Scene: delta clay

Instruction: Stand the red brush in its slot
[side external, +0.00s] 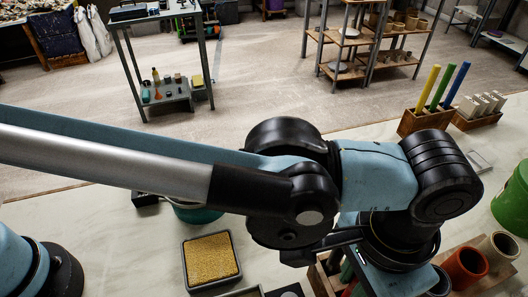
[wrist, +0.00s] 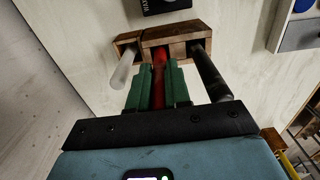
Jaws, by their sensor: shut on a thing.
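My gripper (wrist: 160,68) has green fingers, shut on the red brush (wrist: 158,85) in the wrist view. The brush lies between the fingers, and its far end reaches the middle of a wooden slotted holder (wrist: 178,33). I cannot tell whether that end is inside the slot or just over it. A white handle (wrist: 125,68) stands left of the brush and a black handle (wrist: 210,74) right of it, both at the holder. In the side view my arm hides most of the gripper and brush; part of the wooden holder (side external: 318,277) shows at the bottom.
In the side view, a wooden rack with a red cup (side external: 466,268) and a cream cup (side external: 500,246) stands close right of my gripper. A grey tray of yellow grains (side external: 210,258) is left. Blue, green and yellow sticks stand in a wooden block (side external: 424,122) farther back.

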